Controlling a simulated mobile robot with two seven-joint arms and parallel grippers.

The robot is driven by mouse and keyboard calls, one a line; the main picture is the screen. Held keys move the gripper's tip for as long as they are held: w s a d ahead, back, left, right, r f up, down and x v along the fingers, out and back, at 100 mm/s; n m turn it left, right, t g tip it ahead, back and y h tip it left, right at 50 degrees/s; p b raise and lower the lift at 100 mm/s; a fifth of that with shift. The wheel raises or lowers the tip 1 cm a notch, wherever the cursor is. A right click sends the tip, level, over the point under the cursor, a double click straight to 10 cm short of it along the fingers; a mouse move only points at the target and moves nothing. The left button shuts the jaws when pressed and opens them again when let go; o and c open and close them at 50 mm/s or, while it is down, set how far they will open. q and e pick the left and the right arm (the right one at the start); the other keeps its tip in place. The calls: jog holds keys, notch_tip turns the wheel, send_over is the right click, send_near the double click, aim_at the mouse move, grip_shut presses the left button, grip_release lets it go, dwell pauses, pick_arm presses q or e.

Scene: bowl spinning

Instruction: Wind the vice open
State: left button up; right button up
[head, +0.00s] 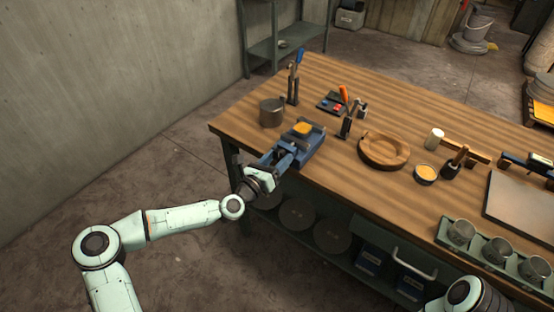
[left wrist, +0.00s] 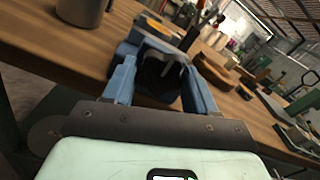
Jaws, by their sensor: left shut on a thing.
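The blue vice (head: 308,143) sits at the left front edge of the wooden bench (head: 345,100), with a yellow piece (head: 302,129) at its top. The vice also shows in the left wrist view (left wrist: 150,42), with the yellow piece (left wrist: 157,25) beyond. My left gripper (head: 283,158) is at the front end of the vice, at the bench edge. In the left wrist view its two blue fingers (left wrist: 160,78) stand either side of the dark vice handle (left wrist: 165,62) and are shut on it. The exact contact is hard to see. My right gripper is out of view.
A grey metal pot (head: 271,112) stands close to the left of the vice. A clamp-like tool (head: 345,126) and a round wooden bowl (head: 384,150) stand to its right. A green tray of metal cups (head: 478,254) is at the front right. Floor lies clear left of the bench.

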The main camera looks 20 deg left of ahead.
pick_arm(q)
jog(key=o, duration=1.1)
jog(key=shift+r, duration=0.1)
jog(key=shift+c, duration=0.2)
jog(key=shift+s+a, duration=0.25)
jog(key=shift+s, duration=0.15)
jog(key=v, duration=1.2)
jog(key=shift+s+b, duration=0.25)
jog(key=shift+b, duration=0.1)
